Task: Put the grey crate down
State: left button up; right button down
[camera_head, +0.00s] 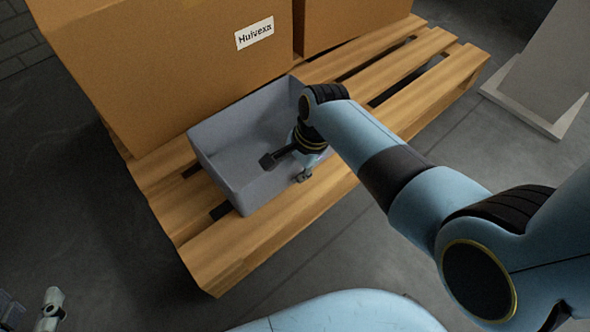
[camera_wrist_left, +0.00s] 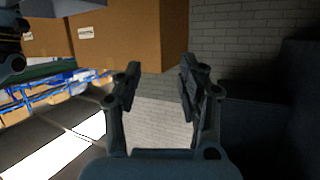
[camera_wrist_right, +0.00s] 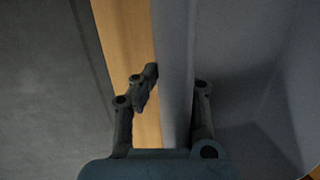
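The grey crate (camera_head: 222,168) is an open, empty box at the pallet's near side, in front of the cardboard boxes. It looks level; whether its base touches the slats is hidden. My right gripper (camera_head: 287,168) is at the crate's near right wall. In the right wrist view the crate wall (camera_wrist_right: 175,60) runs between the fingers (camera_wrist_right: 176,85), one on each side, and fills the gap; part of the inner finger is hidden. My left gripper (camera_wrist_left: 158,75) is open and empty, away from the crate; only a bit of that arm (camera_head: 50,305) shows at the head view's lower left.
The wooden pallet (camera_head: 225,262) carries large cardboard boxes (camera_head: 175,75), one labelled "Huivexa". Slats right of the crate are bare. A grey stand (camera_head: 545,75) is at the upper right. The left wrist view shows blue racking (camera_wrist_left: 45,88).

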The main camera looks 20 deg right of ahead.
pick_arm(q)
jog(key=shift+w, duration=0.1)
pick_arm(e)
jog(key=c, duration=1.5)
grip_release()
jog(key=shift+r, duration=0.2)
jog(key=p+v, duration=0.2)
jog(key=v, duration=0.1)
jog(key=shift+w+r+p, duration=0.1)
jog(key=shift+r+p, duration=0.15)
jog(key=shift+p, duration=0.05)
pick_arm(q)
jog(key=s+a+r+g+y+p, duration=0.1)
jog(key=s+r+g+p, duration=0.4)
jog(key=g, duration=0.5)
jog(key=shift+n+g, duration=0.3)
jog(key=shift+g, duration=0.1)
pick_arm(e)
jog(key=v, duration=0.8)
jog(key=shift+d+r, duration=0.15)
jog(key=shift+s, duration=0.25)
